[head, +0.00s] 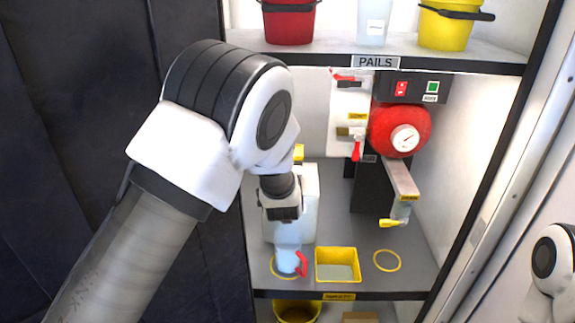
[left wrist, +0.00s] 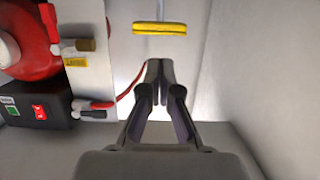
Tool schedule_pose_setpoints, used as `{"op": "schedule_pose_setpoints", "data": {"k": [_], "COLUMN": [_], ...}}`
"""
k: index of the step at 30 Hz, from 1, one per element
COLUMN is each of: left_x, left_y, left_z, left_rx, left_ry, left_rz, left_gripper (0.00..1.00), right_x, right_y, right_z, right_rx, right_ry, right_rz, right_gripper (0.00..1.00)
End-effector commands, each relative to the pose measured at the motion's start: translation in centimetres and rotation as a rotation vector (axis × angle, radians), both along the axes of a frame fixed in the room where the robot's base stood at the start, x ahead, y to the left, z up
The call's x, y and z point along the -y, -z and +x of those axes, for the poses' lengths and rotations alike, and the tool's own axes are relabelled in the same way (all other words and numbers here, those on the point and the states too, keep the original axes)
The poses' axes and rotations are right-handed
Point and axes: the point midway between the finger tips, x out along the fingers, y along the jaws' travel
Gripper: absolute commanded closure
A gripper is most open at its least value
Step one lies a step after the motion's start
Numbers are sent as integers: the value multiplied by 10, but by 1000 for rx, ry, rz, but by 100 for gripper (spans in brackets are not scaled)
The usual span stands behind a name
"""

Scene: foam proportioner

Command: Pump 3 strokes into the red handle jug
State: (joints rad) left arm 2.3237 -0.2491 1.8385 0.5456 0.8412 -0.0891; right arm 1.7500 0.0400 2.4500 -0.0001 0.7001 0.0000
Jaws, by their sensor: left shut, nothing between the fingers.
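The jug with a red handle (head: 302,264) is a small translucent bluish vessel standing in a yellow ring on the cabinet's lower shelf. A large white container (head: 309,190) stands behind it, partly hidden by my left arm. A yellow pump handle (left wrist: 160,28) on a thin stem shows in the left wrist view, ahead of my fingers and apart from them; a bit of yellow also peeps out beside my wrist in the head view (head: 299,152). My left gripper (head: 284,213) points down above the jug. Its fingers (left wrist: 160,72) are closed together and empty.
A yellow square tray (head: 337,279) and an empty yellow ring (head: 387,261) lie right of the jug. A red round gauge unit (head: 400,130), red-handled valves and a grey spout (head: 402,185) are at the back. Pails stand on the shelf above (head: 450,52).

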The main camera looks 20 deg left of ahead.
Motion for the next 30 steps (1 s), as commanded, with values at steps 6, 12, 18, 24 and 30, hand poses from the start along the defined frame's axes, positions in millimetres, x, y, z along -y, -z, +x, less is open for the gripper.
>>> {"op": "schedule_pose_setpoints", "data": {"k": [6,12,18,24,30], "left_x": [0,-5,-8,-8,-16], "left_y": [0,-35,-48,-48,-42], "left_z": [0,4,5,7,31], "left_rx": [0,4,-6,-7,-7], "left_ry": [0,-3,0,0,-1], "left_rz": [0,-2,-1,-2,-4], "left_gripper": [100,100,100,100,100], "right_x": [0,0,0,0,0], "right_y": [0,-1,-1,-2,-10], "right_z": [0,0,0,0,0], "right_rx": [0,0,0,0,0], "right_ry": [0,0,0,0,0], "right_rz": [0,0,0,0,0], "right_gripper": [100,100,100,100,100]}}
